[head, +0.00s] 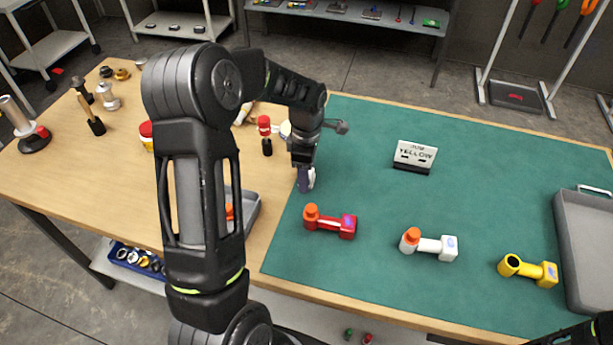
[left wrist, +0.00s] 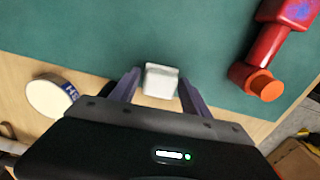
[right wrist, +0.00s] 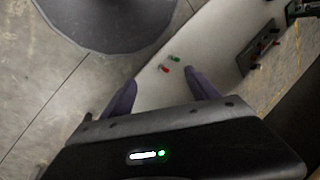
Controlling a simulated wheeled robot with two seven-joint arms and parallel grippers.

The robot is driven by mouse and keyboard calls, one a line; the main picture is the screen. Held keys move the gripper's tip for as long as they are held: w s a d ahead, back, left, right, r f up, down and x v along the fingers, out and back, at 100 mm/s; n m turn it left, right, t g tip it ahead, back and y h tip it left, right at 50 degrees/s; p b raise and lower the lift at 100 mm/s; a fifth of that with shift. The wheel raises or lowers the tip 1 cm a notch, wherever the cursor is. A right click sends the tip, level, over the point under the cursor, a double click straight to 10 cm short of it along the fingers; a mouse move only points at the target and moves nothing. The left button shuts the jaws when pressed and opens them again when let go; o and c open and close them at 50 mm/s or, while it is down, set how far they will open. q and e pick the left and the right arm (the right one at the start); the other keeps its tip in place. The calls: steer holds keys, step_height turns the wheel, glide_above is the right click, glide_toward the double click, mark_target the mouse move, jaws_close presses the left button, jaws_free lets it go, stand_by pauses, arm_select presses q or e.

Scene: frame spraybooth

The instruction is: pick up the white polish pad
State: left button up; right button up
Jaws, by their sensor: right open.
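A small white block-shaped pad (left wrist: 161,80) lies at the left edge of the green mat (head: 480,190). In the left wrist view it sits between and slightly beyond my left gripper's (left wrist: 160,85) fingertips, with a narrow gap on each side. In the head view my left gripper (head: 305,180) points down there, and the pad (head: 311,178) shows partly behind its fingers. My left gripper is open. My right gripper (right wrist: 160,88) is open and empty, away from the table top, with floor and a pale surface below it.
A round white labelled tin (left wrist: 50,96) lies left of the pad. A grey tray (head: 590,240) is at the right.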

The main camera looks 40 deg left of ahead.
arm_select(q)
steer(key=c, duration=1)
step_height(320, 180, up, 10)
steer(key=shift+r+b, duration=0.1)
steer(key=shift+b, duration=0.85)
steer(key=o, duration=0.8)
steer(key=c, duration=0.7)
